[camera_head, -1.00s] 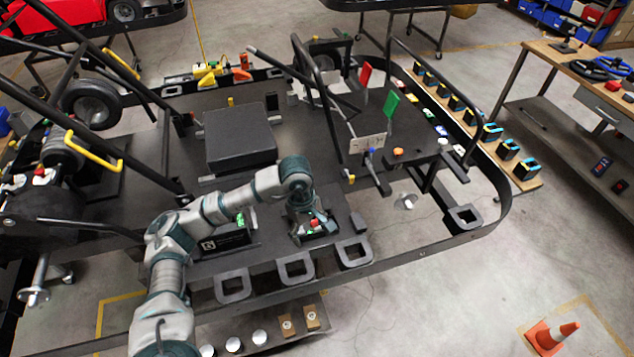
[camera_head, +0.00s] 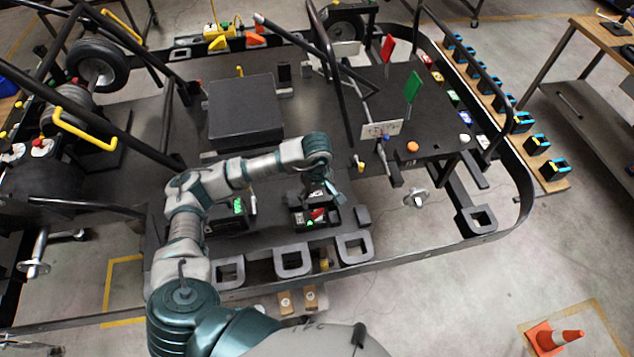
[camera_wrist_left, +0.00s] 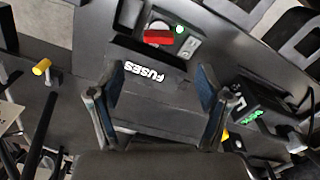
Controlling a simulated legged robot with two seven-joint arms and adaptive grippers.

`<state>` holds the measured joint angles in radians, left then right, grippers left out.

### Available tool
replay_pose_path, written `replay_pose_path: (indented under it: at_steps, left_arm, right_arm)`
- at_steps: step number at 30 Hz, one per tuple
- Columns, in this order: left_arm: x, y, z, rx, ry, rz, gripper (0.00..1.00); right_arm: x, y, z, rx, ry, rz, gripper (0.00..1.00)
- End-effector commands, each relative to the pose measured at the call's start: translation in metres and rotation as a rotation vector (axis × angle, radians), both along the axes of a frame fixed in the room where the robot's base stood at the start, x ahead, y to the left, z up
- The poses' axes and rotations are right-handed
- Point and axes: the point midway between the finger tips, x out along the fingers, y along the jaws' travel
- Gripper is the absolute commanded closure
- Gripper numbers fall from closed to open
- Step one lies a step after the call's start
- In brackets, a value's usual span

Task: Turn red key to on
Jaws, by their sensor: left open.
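The red key (camera_head: 318,214) sits on a black fuse box (camera_head: 298,219) near the front edge of the kart frame. In the left wrist view the red key (camera_wrist_left: 158,36) shows as a red bar lying across the picture, in a recess with a green light and grey switches beside it. The box (camera_wrist_left: 165,95) carries white FUSES lettering. My left gripper (camera_head: 330,190) is above the box, just behind the key. In the wrist view its two fingers (camera_wrist_left: 160,82) are spread and empty, with the key beyond the tips, not between them. My right gripper is not in view.
A second dark box with a green-lit display (camera_head: 238,206) stands left of the fuse box. A large black box (camera_head: 245,110) lies behind the arm. Black bars and red and green flags (camera_head: 412,87) rise on the right. Square loops (camera_head: 293,260) line the front rail.

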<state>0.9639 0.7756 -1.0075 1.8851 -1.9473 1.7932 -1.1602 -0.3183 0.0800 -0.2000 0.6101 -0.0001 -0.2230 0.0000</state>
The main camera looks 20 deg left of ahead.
Motion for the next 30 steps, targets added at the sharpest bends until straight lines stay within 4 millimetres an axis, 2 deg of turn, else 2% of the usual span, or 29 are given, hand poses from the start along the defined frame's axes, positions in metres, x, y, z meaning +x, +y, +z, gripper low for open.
replay_pose_path:
  at_steps: [3, 8, 12, 18, 26, 27, 30]
  left_arm:
    - [-0.001, -0.001, -0.026, 0.0, 0.006, 0.0, 0.23]
    - [-0.002, 0.0, -0.058, -0.001, 0.003, 0.0, 0.23]
    - [-0.002, -0.001, -0.079, 0.0, 0.001, -0.001, 0.23]
    - [-0.001, -0.001, -0.095, -0.001, -0.001, -0.001, 0.23]
    - [-0.001, 0.0, -0.097, -0.001, -0.001, -0.001, 0.23]
    - [-0.001, 0.0, -0.096, -0.001, -0.001, -0.001, 0.25]
    - [-0.001, 0.0, -0.096, -0.001, -0.001, -0.001, 0.5]
  right_arm:
    - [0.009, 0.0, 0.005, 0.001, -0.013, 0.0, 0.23]
    - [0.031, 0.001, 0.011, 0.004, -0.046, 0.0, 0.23]
    - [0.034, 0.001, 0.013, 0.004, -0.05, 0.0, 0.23]
    - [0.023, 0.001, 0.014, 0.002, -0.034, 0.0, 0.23]
    - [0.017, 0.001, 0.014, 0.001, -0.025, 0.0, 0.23]
    - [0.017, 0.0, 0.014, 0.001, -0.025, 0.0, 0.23]
    - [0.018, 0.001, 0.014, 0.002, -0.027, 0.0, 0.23]
